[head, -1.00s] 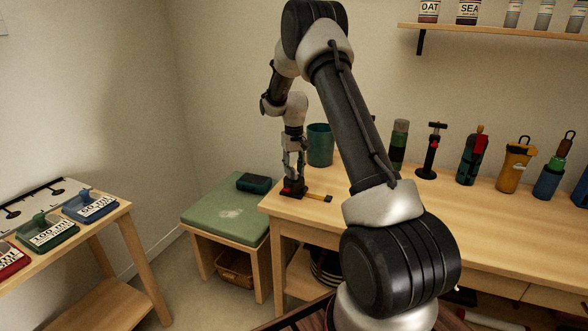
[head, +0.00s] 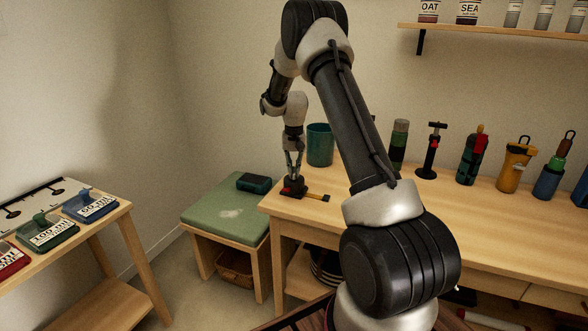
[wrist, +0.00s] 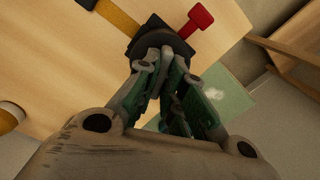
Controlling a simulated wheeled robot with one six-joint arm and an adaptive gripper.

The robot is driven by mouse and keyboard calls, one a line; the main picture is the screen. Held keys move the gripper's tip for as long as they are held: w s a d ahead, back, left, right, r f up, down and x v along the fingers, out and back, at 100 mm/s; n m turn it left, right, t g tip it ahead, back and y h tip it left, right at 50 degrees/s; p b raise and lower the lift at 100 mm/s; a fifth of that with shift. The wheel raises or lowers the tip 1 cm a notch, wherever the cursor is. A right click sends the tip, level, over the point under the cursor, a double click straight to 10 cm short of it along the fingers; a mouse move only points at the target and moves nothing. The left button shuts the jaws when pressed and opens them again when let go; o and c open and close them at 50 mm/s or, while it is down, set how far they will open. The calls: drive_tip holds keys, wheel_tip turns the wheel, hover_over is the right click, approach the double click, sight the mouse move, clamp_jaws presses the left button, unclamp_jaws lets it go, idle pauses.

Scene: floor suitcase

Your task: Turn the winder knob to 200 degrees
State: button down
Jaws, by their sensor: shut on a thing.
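The winder (head: 293,190) sits on the near left corner of the wooden workbench, a small dark body with a tan strip (head: 316,196) reaching right. In the wrist view its black round part (wrist: 153,26) shows just beyond my fingertips, with a red tab (wrist: 198,20) to the right and the tan strip (wrist: 112,14) to the upper left. My gripper (head: 292,176) points down onto the winder. In the wrist view my gripper (wrist: 166,58) is shut on the knob, which is mostly hidden by the fingers. The knob's angle mark cannot be read.
A teal cup (head: 320,146) stands close behind my gripper. Several bottles and tools, including a black pump-like one (head: 432,152), line the back of the workbench (head: 400,215). A green-topped stool (head: 215,215) with a dark box (head: 254,183) stands to the left.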

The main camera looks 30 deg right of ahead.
sight(294, 170)
drive_tip(key=m, duration=0.6)
drive_tip(key=shift+m, duration=0.3)
idle(0.4)
drive_tip(key=c, duration=1.5)
unclamp_jaws()
drive_tip(key=shift+r, duration=0.1)
wheel_tip(294, 170, up, 12)
drive_tip(key=shift+f, duration=0.1)
